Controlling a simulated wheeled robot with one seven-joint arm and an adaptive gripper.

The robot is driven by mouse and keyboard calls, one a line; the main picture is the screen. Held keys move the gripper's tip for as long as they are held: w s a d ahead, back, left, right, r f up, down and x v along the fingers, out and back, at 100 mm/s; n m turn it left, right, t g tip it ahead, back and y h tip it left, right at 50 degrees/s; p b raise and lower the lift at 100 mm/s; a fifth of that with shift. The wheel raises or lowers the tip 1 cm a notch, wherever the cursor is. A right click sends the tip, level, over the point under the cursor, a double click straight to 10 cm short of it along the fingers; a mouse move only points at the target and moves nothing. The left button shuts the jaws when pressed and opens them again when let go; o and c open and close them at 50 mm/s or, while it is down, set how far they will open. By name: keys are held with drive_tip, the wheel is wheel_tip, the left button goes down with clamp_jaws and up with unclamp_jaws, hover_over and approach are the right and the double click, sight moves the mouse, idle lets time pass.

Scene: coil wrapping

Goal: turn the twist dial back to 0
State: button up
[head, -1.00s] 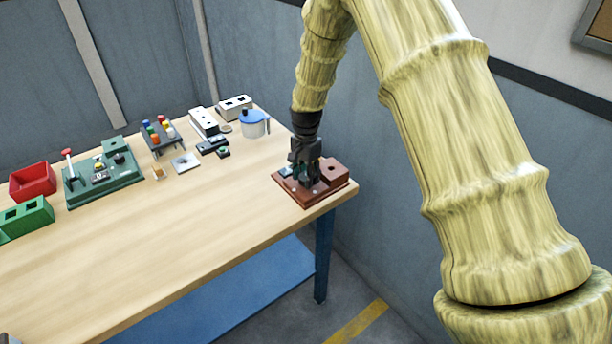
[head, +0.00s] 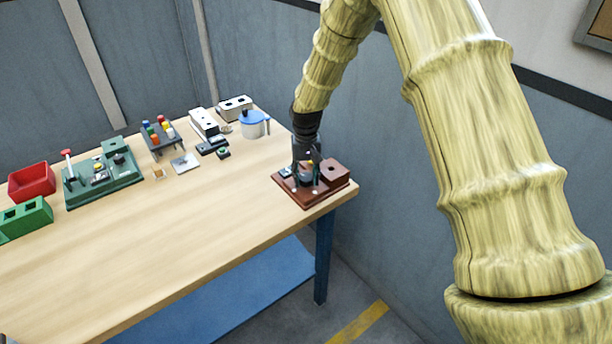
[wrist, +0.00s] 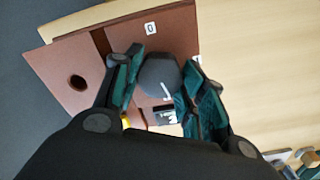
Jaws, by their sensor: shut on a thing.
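The twist dial (wrist: 160,77) is a dark grey knob with a white pointer mark, on a red-brown fixture (head: 312,199) at the table's right corner. My gripper (wrist: 158,82) is shut on the dial, one finger on each side of it in the wrist view. In the head view my gripper (head: 306,182) stands down over the fixture and partly hides the dial. A white label reading 0 (wrist: 150,28) lies on the plate above the dial in the wrist view. The pointer mark is on the dial's lower side, away from that label.
The fixture carries a raised block (head: 335,171) with a hole, beside my gripper. A green fixture (head: 125,180), red bin (head: 32,181), green block (head: 28,217) and blue-lidded pot (head: 253,123) stand farther left. The table's front middle (head: 180,240) is clear.

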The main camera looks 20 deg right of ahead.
drive_tip(key=n, duration=0.4)
drive_tip(key=shift+w+r+n, duration=0.1)
drive_tip(key=shift+n, duration=0.3)
drive_tip(key=n, duration=0.3)
drive_tip(key=shift+n, duration=0.3)
drive_tip(key=n, duration=0.4)
drive_tip(key=n+p, duration=0.1)
drive_tip(key=n, duration=0.6)
drive_tip(key=shift+n+p, duration=0.3)
drive_tip(key=shift+n, duration=0.1)
drive_tip(key=n, duration=0.4)
drive_tip(key=shift+n+p, duration=0.3)
drive_tip(key=shift+p, duration=0.1)
drive_tip(key=n+p, duration=0.1)
drive_tip(key=n, duration=0.3)
drive_tip(key=shift+n, duration=2)
drive_tip(key=shift+p, duration=0.3)
